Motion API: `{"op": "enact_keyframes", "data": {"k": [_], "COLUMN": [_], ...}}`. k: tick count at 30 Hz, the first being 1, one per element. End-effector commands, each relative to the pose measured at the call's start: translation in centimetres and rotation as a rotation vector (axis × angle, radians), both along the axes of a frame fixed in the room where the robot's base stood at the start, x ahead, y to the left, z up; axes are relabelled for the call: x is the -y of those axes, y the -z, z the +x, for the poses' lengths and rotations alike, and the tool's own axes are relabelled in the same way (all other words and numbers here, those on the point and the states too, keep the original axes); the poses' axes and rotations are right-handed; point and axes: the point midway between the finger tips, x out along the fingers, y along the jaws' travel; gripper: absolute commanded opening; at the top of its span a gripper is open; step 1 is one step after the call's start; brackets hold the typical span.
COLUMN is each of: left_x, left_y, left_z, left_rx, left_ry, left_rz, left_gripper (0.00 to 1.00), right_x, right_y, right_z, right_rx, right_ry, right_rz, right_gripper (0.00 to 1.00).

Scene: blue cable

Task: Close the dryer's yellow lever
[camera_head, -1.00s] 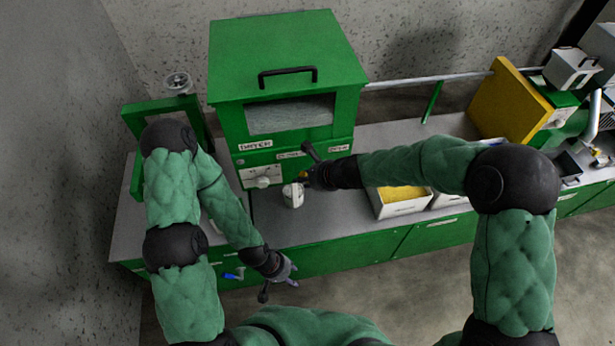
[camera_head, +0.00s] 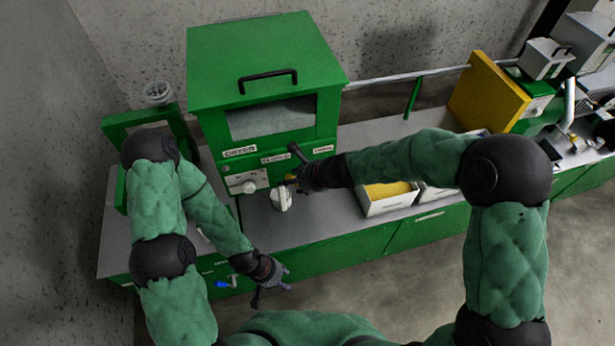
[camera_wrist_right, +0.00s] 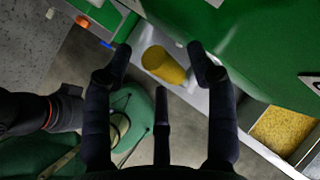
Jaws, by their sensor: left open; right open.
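The green dryer (camera_head: 262,60) stands on the counter with white labels and a white knob on its front. A yellow cylindrical piece, which looks like the lever (camera_wrist_right: 163,65), shows between the spread fingers of my right gripper (camera_wrist_right: 165,85) in the right wrist view. The fingers look apart from it. In the head view the right gripper (camera_head: 298,177) is at the dryer's lower front and hides most of the lever. My left gripper (camera_head: 271,288) is open and empty in front of the counter's front edge, well away from the lever.
A white cup-like container (camera_head: 281,199) stands on the counter just below my right gripper. To the right is a white bin (camera_head: 390,207) of yellow granules, which also shows in the wrist view (camera_wrist_right: 270,145). A yellow panel (camera_head: 487,92) stands farther right.

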Motion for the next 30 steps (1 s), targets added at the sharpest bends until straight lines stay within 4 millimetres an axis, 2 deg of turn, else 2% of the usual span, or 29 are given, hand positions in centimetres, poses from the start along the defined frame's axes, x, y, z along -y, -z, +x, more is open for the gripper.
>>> {"op": "enact_keyframes", "data": {"k": [18,30], "left_x": [0.0,0.0], "left_y": [0.0,0.0], "left_z": [0.0,0.0], "left_rx": [0.000,0.000], "left_ry": [0.000,0.000], "left_rz": [0.000,0.000], "left_gripper": [0.44,0.44], "right_x": [4.8,5.8], "right_y": [-6.7,-7.9], "right_z": [-2.9,-3.6], "right_rx": [0.004,0.002], "right_ry": [-0.001,-0.001], "right_rz": [0.000,-0.002], "right_gripper": [0.58,0.58]}}
